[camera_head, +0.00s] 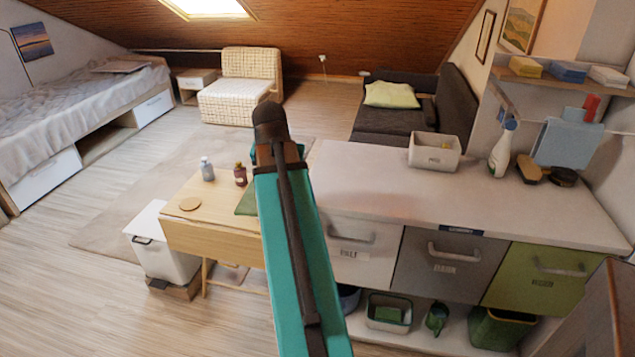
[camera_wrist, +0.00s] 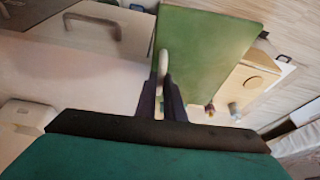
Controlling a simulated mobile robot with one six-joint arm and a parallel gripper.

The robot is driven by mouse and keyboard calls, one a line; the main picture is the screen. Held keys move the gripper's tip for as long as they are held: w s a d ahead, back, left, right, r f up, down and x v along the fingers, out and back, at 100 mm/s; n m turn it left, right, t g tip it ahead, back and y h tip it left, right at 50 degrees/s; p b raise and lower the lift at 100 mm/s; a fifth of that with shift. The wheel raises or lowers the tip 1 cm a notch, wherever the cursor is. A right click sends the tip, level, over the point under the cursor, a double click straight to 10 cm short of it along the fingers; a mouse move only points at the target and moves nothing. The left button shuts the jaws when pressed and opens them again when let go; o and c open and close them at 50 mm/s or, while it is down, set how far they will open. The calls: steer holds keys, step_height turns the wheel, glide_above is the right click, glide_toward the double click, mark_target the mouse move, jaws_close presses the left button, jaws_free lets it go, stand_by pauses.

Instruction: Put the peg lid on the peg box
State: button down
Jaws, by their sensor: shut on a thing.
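My gripper (camera_wrist: 168,92) is shut on a pale upright grip (camera_wrist: 163,62) at the edge of a flat green panel, which looks like the peg lid (camera_wrist: 215,40). The lid is held in the air beyond my fingers. In the head view, a green strip of the lid (camera_head: 245,203) shows left of my arm, over the wooden table's right side; my arm hides the rest and my fingers. An open cream box, likely the peg box (camera_head: 434,160), stands upright on the counter, right of and apart from my gripper. A corner of a pale box (camera_wrist: 25,118) shows in the wrist view.
The counter (camera_head: 365,180) is clear left of the box. A spray bottle (camera_head: 500,150) and brushes stand right of it. The wooden table (camera_head: 200,225) bears two small bottles and a round disc (camera_head: 190,203). A white bin (camera_head: 160,250) stands beside it.

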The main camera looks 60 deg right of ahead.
steer(key=w+a+n+t+y, duration=0.1)
steer(key=w+a+n, duration=0.3)
steer(key=a, duration=1)
steer(key=w+a+n+t+y, duration=0.1)
steer(key=w+a+n, duration=0.3)
steer(key=w+a, duration=0.7)
steer(key=w+a+n+y, duration=0.1)
steer(key=w+a+n, duration=0.3)
steer(key=a, duration=1.4)
steer(key=w, duration=0.3)
steer(key=shift+w+f+n+t+y, duration=0.2)
steer(key=shift+w+n+t+y, duration=0.15)
steer(key=shift+n+t+y, duration=0.05)
steer(key=shift+w, duration=0.1)
